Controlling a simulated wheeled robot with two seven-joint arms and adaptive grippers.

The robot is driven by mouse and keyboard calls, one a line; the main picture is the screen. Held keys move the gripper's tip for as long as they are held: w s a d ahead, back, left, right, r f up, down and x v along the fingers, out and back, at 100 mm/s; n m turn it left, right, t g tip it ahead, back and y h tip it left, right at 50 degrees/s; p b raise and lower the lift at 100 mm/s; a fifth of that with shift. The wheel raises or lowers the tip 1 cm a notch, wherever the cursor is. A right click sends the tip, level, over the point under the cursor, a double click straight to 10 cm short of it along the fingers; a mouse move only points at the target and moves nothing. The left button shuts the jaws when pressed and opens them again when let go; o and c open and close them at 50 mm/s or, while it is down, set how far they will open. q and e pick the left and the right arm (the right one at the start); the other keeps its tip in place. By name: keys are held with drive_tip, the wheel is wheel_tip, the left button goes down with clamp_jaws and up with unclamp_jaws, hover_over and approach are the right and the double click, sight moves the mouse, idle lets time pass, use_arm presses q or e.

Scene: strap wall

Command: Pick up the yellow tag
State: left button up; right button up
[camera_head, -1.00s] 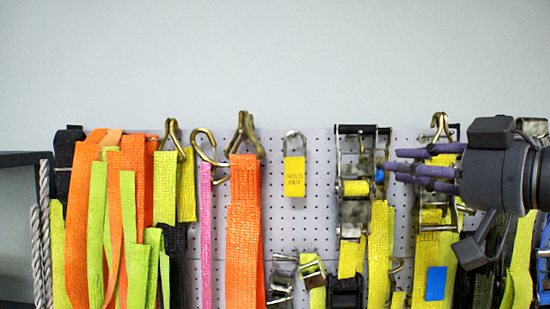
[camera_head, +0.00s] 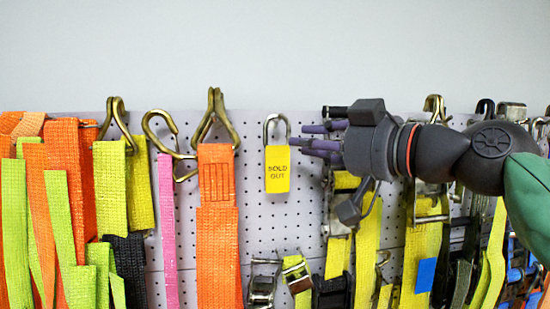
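The yellow tag (camera_head: 277,170) hangs on the pegboard by a silver shackle (camera_head: 277,128) at its top. My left gripper is not in view.
An orange strap (camera_head: 217,230) with a brass hook (camera_head: 214,118) hangs left of the tag. Ratchet buckles and yellow straps (camera_head: 366,250) hang to the right, partly behind my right arm. Bare pegboard (camera_head: 256,215) surrounds the tag. A small buckle (camera_head: 262,284) hangs below.

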sight(277, 152)
drive_tip(key=x, duration=0.2)
drive_tip(key=p+x, duration=0.1)
drive_tip(key=x, duration=0.1)
drive_tip(key=shift+a+r, duration=0.25)
drive_tip(key=shift+a, duration=0.05)
drive_tip(key=shift+d, duration=0.1)
drive_tip(key=c, duration=0.3)
clamp_jaws()
